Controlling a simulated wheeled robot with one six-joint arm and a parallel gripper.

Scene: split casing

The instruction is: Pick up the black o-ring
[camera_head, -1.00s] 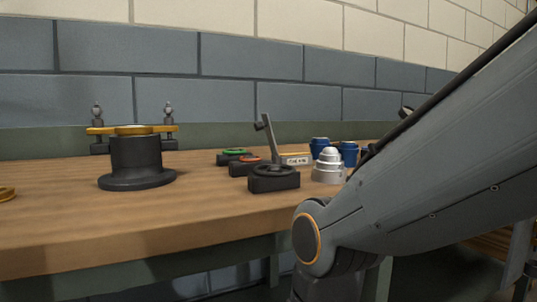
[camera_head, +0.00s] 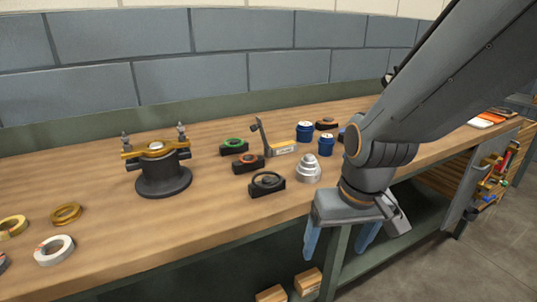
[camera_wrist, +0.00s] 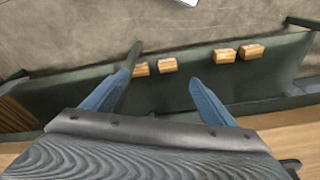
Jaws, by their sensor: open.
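The black o-ring (camera_head: 267,180) appears as a dark ring on the front black holder (camera_head: 266,188), near the front of the workbench in the head view. Ring and holder are close in colour, so its edge is hard to make out. My gripper (camera_head: 338,243) hangs in front of the bench edge, right of and nearer than the o-ring, with its blue fingers pointing down. It is open and empty. In the wrist view the fingers (camera_wrist: 166,72) are spread apart over the floor and lower shelf. The o-ring does not show there.
Two similar holders carry a green ring (camera_head: 234,142) and a red ring (camera_head: 248,159) behind. A silver stepped cone (camera_head: 308,169) stands right of the o-ring, with blue cups (camera_head: 326,145) beyond. A black casing (camera_head: 162,176) stands left. Wooden blocks (camera_head: 308,281) lie on the lower shelf.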

